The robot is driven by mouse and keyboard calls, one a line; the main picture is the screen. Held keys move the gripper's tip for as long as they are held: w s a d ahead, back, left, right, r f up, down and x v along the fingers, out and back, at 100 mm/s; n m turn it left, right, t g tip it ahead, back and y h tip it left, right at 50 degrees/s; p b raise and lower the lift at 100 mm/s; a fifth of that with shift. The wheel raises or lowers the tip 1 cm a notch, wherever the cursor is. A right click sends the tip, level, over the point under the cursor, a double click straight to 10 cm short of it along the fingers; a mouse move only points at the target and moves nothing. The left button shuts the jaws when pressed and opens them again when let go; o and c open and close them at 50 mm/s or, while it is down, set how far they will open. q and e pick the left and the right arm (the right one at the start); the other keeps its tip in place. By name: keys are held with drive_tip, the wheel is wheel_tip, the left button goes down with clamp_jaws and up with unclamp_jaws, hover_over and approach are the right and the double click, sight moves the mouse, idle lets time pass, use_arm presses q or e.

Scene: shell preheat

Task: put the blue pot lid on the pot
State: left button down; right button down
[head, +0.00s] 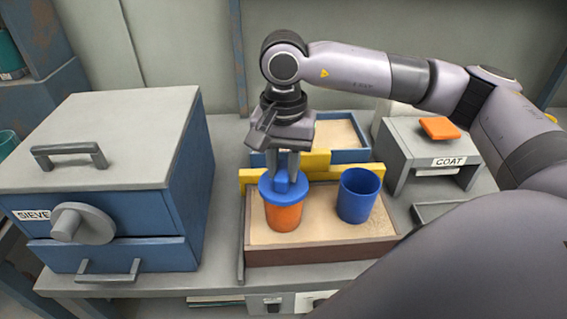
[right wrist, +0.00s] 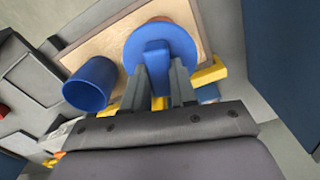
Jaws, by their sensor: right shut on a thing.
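The blue pot lid (head: 284,196) is a round disc with a block handle. It covers the top of the orange pot (head: 284,216), which stands upright on the sand at the left of a shallow tray. No gap shows between lid and pot, but I cannot tell whether the lid is fully seated. My right gripper (head: 286,175) points down and is shut on the lid's handle. In the right wrist view the fingers (right wrist: 166,88) are either side of the handle of the lid (right wrist: 181,40). A sliver of the orange pot (right wrist: 162,18) shows past the lid's edge. My left gripper is not in view.
An open blue cup (head: 358,197) stands to the right in the same sand tray (head: 320,252). A yellow bar (head: 340,175) runs behind them, with a blue-edged tray (head: 350,133) further back. The sieve box (head: 110,190) is left; the grey COAT stand (head: 430,160) is right.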

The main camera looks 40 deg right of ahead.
sight(284, 170)
drive_tip(key=shift+f, duration=0.15)
drive_tip(key=c, duration=1.2)
unclamp_jaws()
wheel_tip(284, 170, up, 11)
drive_tip(key=p, duration=0.6)
drive_tip(key=shift+p, duration=0.35)
drive_tip(key=shift+s, duration=0.1)
